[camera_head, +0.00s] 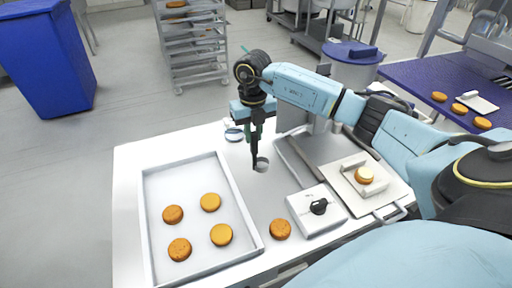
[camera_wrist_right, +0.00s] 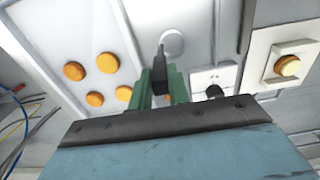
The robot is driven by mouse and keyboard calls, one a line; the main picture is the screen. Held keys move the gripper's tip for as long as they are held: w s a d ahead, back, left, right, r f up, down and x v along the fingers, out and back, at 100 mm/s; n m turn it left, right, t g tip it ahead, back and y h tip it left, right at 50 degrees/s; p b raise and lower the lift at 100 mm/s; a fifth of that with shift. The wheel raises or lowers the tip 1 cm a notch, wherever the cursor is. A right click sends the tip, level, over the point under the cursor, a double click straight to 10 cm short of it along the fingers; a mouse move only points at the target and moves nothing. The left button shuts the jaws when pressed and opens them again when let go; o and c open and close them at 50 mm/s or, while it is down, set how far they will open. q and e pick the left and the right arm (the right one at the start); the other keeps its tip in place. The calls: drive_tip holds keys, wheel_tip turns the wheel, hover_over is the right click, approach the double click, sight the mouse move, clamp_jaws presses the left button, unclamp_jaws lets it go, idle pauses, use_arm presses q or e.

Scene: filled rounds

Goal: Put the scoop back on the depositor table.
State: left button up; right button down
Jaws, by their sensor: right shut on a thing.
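My right gripper (camera_head: 256,128) points down over the steel table (camera_head: 130,185) and is shut on the dark handle of the scoop (camera_head: 255,152). In the right wrist view the dark handle (camera_wrist_right: 160,68) sits between my green fingers (camera_wrist_right: 161,85). A round grey metal part, seemingly the scoop's bowl (camera_head: 262,164), is at the handle's lower end, low over the tabletop. I cannot tell whether it touches the table. My left gripper is not in view.
A tray (camera_head: 152,225) with several orange-brown rounds stands at the left. One loose round (camera_head: 280,229) lies beside a white box with a black knob (camera_head: 304,213). A plate with a round on it (camera_head: 350,187) is at the right. A small round dish (camera_head: 234,134) is behind.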

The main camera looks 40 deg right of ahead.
sight(254, 150)
drive_tip(key=shift+f, duration=3.2)
drive_tip(key=c, duration=1.3)
unclamp_jaws()
wheel_tip(254, 150, up, 12)
drive_tip(key=shift+r, duration=0.15)
drive_tip(key=shift+a, duration=0.1)
